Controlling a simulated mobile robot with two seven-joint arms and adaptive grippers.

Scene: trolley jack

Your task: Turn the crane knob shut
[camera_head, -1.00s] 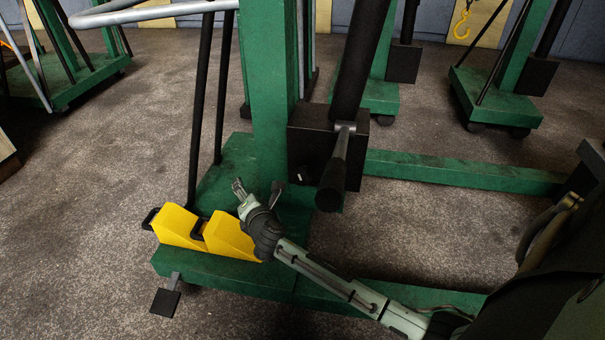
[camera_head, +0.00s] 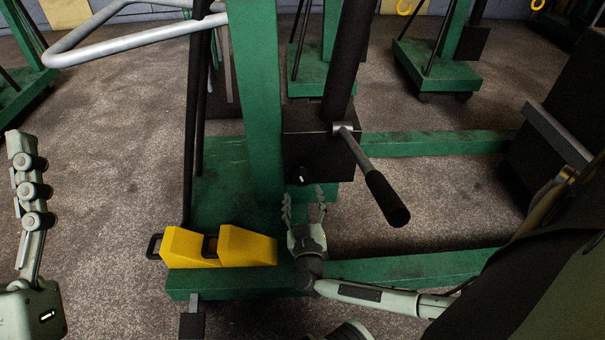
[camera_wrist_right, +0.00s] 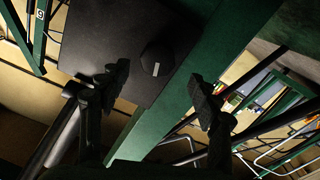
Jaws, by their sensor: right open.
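The crane knob is a small, dark round knob with a white mark on the front of the crane's black box (camera_head: 312,150); in the head view only its white mark (camera_head: 301,176) shows clearly. In the right wrist view the knob (camera_wrist_right: 157,60) sits on the box face, above and between my fingertips. My right gripper (camera_head: 304,203) is open and empty, just below the knob, fingers pointing up at the box. Its two fingers (camera_wrist_right: 160,83) stand apart in the wrist view and do not visibly touch the knob.
A pump lever with a black grip (camera_head: 386,197) sticks out to the right of the gripper. Two yellow wedge blocks (camera_head: 244,247) lie on the green base (camera_head: 400,270) to its left. The green mast (camera_head: 255,90) rises behind. Other green cranes stand at the back.

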